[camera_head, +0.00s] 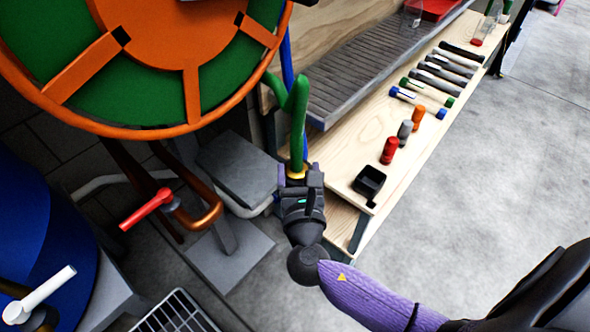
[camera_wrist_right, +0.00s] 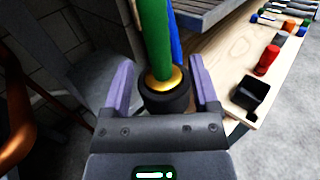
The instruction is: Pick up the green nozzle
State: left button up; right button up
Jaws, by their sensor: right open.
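The green nozzle (camera_head: 298,125) hangs upright at the end of a green hose, with a brass collar and a black tip. In the right wrist view the nozzle (camera_wrist_right: 165,98) sits between the two purple fingers, with a visible gap on each side. My right gripper (camera_head: 298,176) is open around the nozzle's lower end, pointing up the picture; its fingers (camera_wrist_right: 160,78) also show in the wrist view. The nozzle's lowest part is hidden by the gripper in the head view. My left gripper is not in view.
An orange and green hose reel (camera_head: 165,60) hangs above left. A blue hose (camera_head: 287,65) runs just behind the nozzle. A wooden bench (camera_head: 345,165) to the right holds a black tray (camera_head: 369,182), a red cylinder (camera_head: 389,150) and several tools. A red-handled valve (camera_head: 147,208) is at left. Floor at right is clear.

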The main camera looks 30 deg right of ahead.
aim_at(297, 161)
jog(key=b+x, duration=0.1)
jog(key=x, duration=0.3)
jog(key=shift+w+f+b, duration=0.1)
jog(key=shift+w+b, duration=0.1)
jog(key=shift+b, duration=0.1)
jog(key=c, duration=0.4)
grip_shut()
